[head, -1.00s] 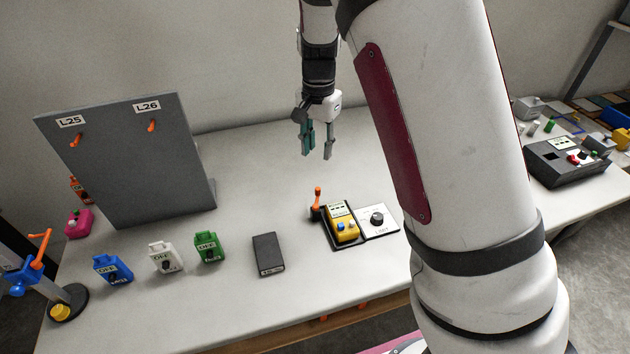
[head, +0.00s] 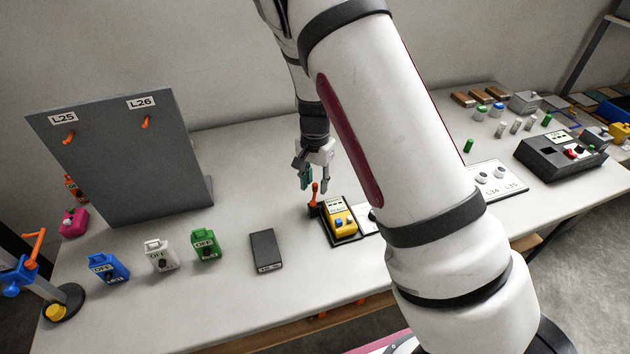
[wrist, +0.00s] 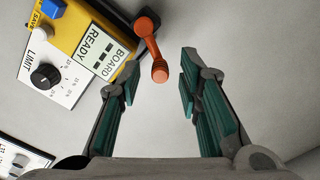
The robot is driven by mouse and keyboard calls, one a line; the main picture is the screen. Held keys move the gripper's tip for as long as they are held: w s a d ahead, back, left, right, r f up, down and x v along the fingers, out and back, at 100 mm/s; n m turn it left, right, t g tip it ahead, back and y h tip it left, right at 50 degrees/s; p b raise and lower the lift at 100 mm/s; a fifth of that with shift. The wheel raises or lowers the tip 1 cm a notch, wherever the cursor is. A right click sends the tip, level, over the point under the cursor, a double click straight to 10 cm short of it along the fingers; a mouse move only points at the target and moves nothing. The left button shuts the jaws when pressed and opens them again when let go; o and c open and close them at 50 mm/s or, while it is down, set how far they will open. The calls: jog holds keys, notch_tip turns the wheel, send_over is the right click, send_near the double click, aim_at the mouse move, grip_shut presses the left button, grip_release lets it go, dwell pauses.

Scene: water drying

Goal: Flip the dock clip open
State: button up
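The dock clip (head: 314,196) is an orange lever standing at the back left of a black dock (head: 352,239). A yellow unit (head: 342,221) sits in the dock. In the wrist view the orange clip (wrist: 150,45) rises beside the yellow unit (wrist: 90,20), whose label reads "BOARD READY". My gripper (head: 314,182) is just behind and above the clip.
A white LIMIT panel with a black knob (wrist: 45,76) adjoins the yellow unit. A dark grey box (head: 265,250) lies left of the dock.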

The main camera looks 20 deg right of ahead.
grip_shut()
jog(key=shift+w+a+n, duration=0.15)
jog(key=shift+a+n, duration=0.1)
jog(key=shift+n, duration=0.45)
jog(key=shift+w+a+n, duration=0.1)
jog(key=shift+a+n, duration=0.15)
jog(key=shift+n, duration=0.45)
jog(key=n, duration=0.2)
jog(key=shift+a+n+b, duration=0.3)
jog(key=shift+a+b, duration=0.1)
grip_release()
